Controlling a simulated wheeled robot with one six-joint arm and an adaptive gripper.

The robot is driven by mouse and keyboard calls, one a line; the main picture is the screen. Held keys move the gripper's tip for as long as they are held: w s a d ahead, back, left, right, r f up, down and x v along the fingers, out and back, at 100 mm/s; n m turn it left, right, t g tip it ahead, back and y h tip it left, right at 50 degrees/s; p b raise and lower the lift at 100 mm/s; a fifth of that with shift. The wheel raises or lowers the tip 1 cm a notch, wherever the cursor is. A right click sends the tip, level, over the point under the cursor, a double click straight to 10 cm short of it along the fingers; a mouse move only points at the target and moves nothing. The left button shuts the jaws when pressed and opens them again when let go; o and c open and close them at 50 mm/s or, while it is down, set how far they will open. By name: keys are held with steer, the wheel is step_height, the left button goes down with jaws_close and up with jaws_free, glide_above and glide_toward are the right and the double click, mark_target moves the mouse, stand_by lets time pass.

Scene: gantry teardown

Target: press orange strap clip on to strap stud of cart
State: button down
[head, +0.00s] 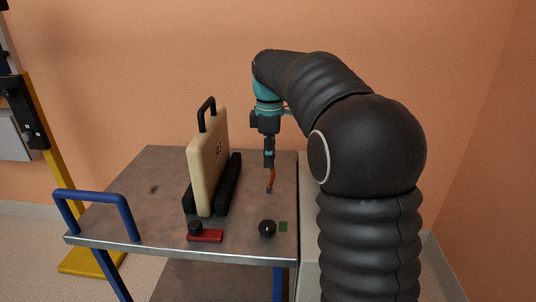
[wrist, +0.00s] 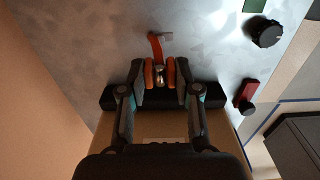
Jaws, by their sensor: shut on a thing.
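My gripper (head: 269,164) points down above the right part of the grey cart top (head: 145,225). In the wrist view my gripper (wrist: 160,76) is shut on the orange strap clip (wrist: 148,73), whose rounded orange sides and silver middle show between the fingertips. The orange strap (head: 271,177) hangs below the fingers toward the cart top. In the wrist view the strap (wrist: 156,47) ends at a small grey piece (wrist: 166,36). I cannot make out the strap stud for certain.
A beige case (head: 207,165) with a black handle stands upright in a black cradle (head: 230,185), left of my gripper. Near the front edge are a red block (head: 206,237) with a black knob, a black round knob (head: 267,228) and a green square (head: 283,226). A blue handle (head: 95,197) is at left.

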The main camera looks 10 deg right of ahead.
steer(key=b, duration=0.3)
glide_above(269, 190)
steer(key=shift+w+d+f, duration=0.1)
steer(key=shift+f, duration=2.75)
steer(key=shift+f+b, duration=0.45)
steer(key=shift+f, duration=0.45)
steer(key=shift+f, duration=0.35)
steer(key=c, duration=0.7)
jaws_free()
steer(key=shift+c, duration=0.2)
